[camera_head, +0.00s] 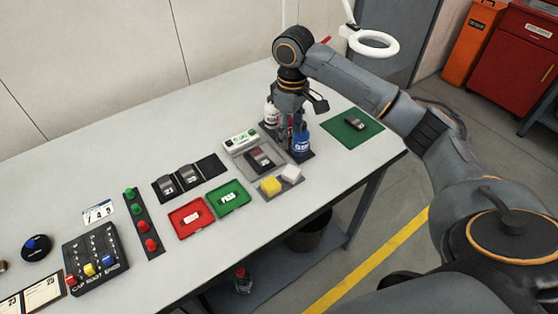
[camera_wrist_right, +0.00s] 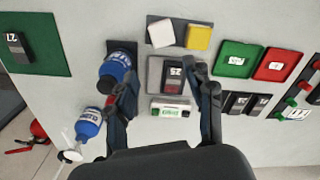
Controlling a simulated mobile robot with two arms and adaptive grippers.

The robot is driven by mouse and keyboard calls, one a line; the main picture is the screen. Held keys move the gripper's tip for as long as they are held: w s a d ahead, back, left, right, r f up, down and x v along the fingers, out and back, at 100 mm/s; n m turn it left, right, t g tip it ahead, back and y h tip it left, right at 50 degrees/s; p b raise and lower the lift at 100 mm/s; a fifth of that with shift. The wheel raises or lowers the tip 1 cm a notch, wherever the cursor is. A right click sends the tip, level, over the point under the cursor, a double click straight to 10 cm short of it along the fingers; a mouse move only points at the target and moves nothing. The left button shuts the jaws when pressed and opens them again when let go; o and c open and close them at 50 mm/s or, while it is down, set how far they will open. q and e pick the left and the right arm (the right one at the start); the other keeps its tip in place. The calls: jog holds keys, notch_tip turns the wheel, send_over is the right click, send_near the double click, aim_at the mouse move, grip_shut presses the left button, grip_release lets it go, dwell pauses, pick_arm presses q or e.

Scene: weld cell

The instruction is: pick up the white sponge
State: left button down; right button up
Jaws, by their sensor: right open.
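The white sponge (camera_head: 291,174) lies on a small grey mat (camera_head: 270,195) beside the yellow sponge (camera_head: 271,185). In the right wrist view the white sponge (camera_wrist_right: 160,33) is at the top, left of the yellow sponge (camera_wrist_right: 199,38). My right gripper (camera_head: 291,139) points down over the table behind the sponges, near the bottles. In the wrist view its two fingers (camera_wrist_right: 164,82) are apart with nothing held between them, and the white sponge lies beyond their tips. My left gripper is out of view.
A blue-labelled bottle (camera_head: 301,143) stands close beside my right gripper. A grey tray (camera_head: 240,150) with a dark block (camera_head: 260,160) lies near it. Green (camera_head: 229,198) and red (camera_head: 191,217) trays are left of the sponges.

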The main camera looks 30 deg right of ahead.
send_over(290, 170)
jog(key=f, duration=0.4)
jog(key=f+p, duration=0.1)
jog(key=f, duration=0.1)
jog(key=shift+s+d, duration=0.15)
jog(key=shift+s, duration=0.15)
jog(key=f, duration=0.3)
jog(key=shift+w+p, duration=0.2)
jog(key=shift+p, duration=0.2)
jog(key=f, duration=0.3)
jog(key=shift+w+a+f+p, duration=0.1)
jog(key=shift+a+f+p, duration=0.1)
jog(key=shift+p, duration=0.2)
jog(key=shift+f, duration=0.2)
jog(key=c, duration=0.6)
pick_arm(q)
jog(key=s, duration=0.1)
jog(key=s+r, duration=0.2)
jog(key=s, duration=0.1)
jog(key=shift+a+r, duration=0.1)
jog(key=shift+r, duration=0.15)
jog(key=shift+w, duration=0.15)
pick_arm(e)
jog(key=shift+r, duration=0.1)
jog(key=shift+c, duration=0.4)
